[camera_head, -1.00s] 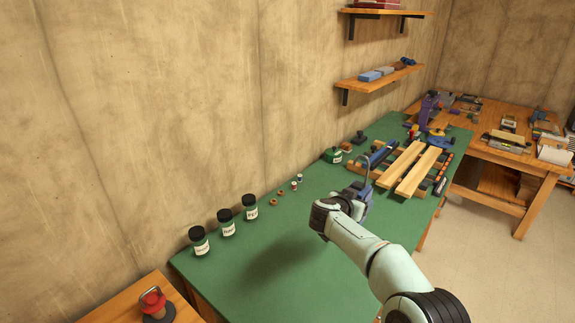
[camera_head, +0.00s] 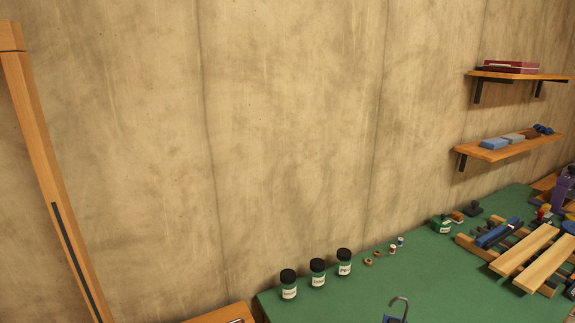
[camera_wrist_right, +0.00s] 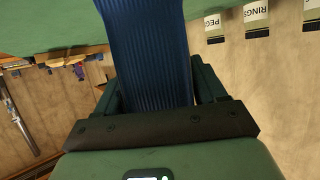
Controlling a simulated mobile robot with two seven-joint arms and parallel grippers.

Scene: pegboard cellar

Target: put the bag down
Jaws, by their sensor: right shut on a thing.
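The bag is a blue, ribbed thing (camera_wrist_right: 152,50) that fills the upper middle of the right wrist view. My right gripper (camera_wrist_right: 157,88) is shut on it, with a dark finger on each side. In the head view only a small blue top with a curved grey hook (camera_head: 399,304) shows at the bottom edge, over the green bench top (camera_head: 315,302); it seems to be the held bag. Its underside is hidden, so I cannot tell whether it touches the bench. My left gripper is in no view.
Several labelled jars (camera_head: 317,272) stand along the wall edge of the bench, with small rings and spools (camera_head: 385,252) beyond them. A wooden rack with light planks (camera_head: 524,256) is at the right. Bare green surface lies between. Shelves (camera_head: 510,148) hang above.

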